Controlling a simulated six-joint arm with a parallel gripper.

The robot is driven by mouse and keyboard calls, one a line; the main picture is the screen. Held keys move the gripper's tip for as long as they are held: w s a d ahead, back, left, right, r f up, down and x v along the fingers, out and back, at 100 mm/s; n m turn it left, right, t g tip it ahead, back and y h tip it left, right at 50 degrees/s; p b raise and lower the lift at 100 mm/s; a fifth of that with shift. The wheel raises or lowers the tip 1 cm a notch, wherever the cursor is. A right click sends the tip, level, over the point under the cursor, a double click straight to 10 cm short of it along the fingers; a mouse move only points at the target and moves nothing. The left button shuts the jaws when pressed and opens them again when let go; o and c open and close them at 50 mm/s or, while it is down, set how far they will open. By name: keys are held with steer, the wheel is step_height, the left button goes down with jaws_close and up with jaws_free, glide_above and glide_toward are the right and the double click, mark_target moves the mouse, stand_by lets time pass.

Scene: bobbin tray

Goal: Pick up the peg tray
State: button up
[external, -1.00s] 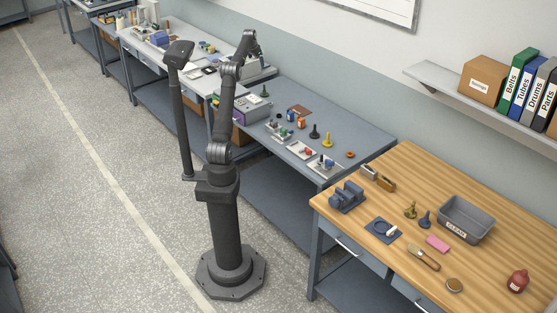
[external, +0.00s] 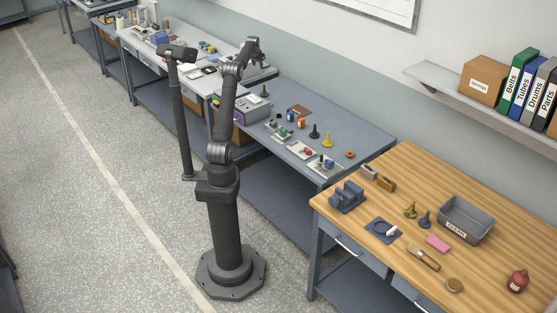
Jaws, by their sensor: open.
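Several small trays stand on the grey bench; I cannot tell for sure which is the peg tray. A pale tray with small upright pieces (external: 277,136) sits toward the left of the group. A white tray (external: 293,148) holds a red piece, and another white tray (external: 315,167) near the front edge holds a dark blue piece. My gripper (external: 258,60) is up at the end of my raised arm, small in the picture and apart from all the trays. It is open, with nothing seen in it.
Dark and yellow bobbin-like pieces (external: 328,140) and an orange ring (external: 350,154) stand near the trays. A purple-grey box (external: 252,108) is at their left. The wooden bench (external: 400,165) at right holds a grey bin (external: 466,220) and tools.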

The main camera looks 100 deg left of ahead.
mark_target(264, 86)
steer(key=a+f+n, duration=0.1)
steer(key=a+f, duration=0.2)
steer(key=f, duration=0.4)
steer(key=w+a+f+n+y, duration=0.1)
steer(key=a+f+n, duration=0.1)
steer(key=a+f, duration=0.2)
steer(key=w+a+f+n, duration=0.1)
steer(key=a+f+n, duration=0.1)
steer(key=f, duration=0.9)
steer(key=shift+w+a+g, duration=0.2)
steer(key=shift+a+g, duration=0.1)
steer(key=shift+a, duration=0.5)
jaws_close()
